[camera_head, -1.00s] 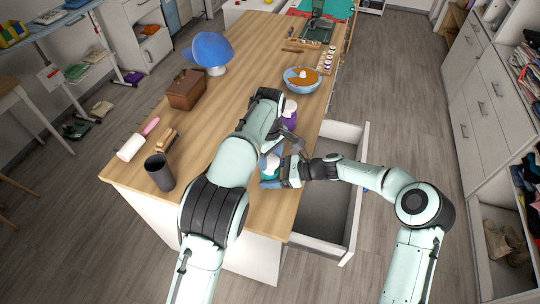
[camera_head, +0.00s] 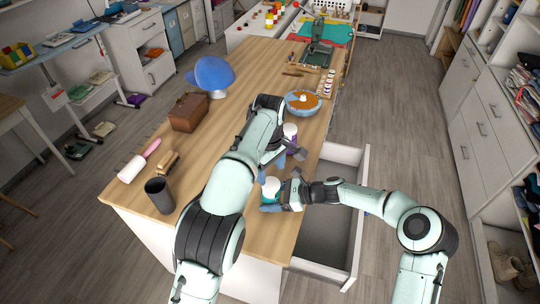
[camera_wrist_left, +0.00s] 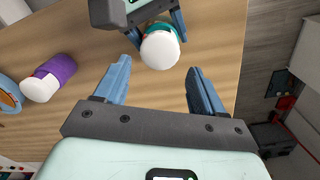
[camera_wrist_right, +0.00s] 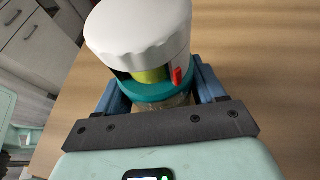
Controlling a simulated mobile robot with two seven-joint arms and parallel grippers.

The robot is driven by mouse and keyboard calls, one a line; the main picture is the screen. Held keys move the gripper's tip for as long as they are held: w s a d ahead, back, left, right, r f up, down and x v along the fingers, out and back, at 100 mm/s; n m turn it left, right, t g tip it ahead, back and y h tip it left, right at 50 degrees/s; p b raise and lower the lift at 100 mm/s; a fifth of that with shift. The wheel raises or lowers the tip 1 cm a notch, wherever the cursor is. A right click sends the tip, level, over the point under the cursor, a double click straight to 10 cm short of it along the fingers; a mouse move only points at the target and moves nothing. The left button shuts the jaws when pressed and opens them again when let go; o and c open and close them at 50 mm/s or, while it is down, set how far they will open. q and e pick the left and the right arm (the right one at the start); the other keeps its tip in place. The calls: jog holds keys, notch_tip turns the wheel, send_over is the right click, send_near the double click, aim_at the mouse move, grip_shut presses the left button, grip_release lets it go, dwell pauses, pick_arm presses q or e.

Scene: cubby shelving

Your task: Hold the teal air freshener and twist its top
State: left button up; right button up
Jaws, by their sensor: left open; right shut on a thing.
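The teal air freshener (camera_head: 271,188) stands at the table's right edge, with a white ribbed top and a teal body. My right gripper (camera_head: 272,206) is shut on its body from the side. In the right wrist view the white top (camera_wrist_right: 140,35) sits over a teal rim (camera_wrist_right: 170,88), with a yellow-green part and a red tab between; the lower body is partly hidden by the gripper. My left gripper (camera_head: 288,160) is open and empty above the freshener. In the left wrist view the white top (camera_wrist_left: 160,49) lies just beyond its spread fingers (camera_wrist_left: 160,78).
A purple-and-white bottle (camera_head: 290,132) and a blue bowl (camera_head: 303,103) stand behind on the table (camera_head: 225,115). An open drawer (camera_head: 325,225) juts out at the right.

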aim_at(270, 183)
pick_arm(q)
notch_tip(270, 183, up, 7)
dwell(0.3)
pick_arm(e)
jog(key=o, duration=1.2)
jog(key=shift+o, duration=0.2)
jog(key=shift+d, duration=0.15)
